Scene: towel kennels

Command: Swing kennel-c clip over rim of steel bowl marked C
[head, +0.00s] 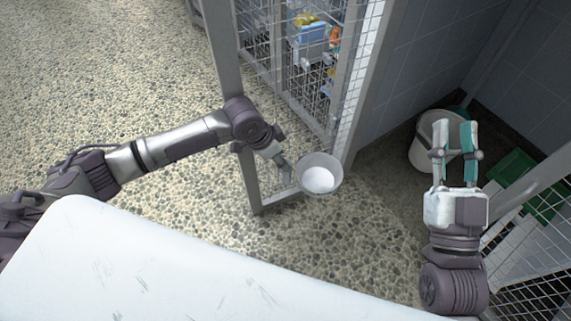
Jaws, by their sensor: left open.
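A round steel bowl (320,174) with a pale inside sits at the kennel door's free edge, in front of the mesh. No letter mark can be read on it. My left gripper (287,172) is at the bowl's left side, close to its rim. Its jaws are open, though the fingers are small and partly overlapped by the wrist. The clip cannot be made out; it may be hidden by the gripper or the bowl. My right gripper (455,140) points away from me, its two fingers apart with teal inner faces, and nothing shows between them.
The mesh kennel door (300,75) stands behind the bowl, with colourful items beyond it. A white bucket (424,150) stands behind my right gripper, and a green bin (512,172) is at the right. A white surface (150,265) fills the front. Pebbled floor at left is clear.

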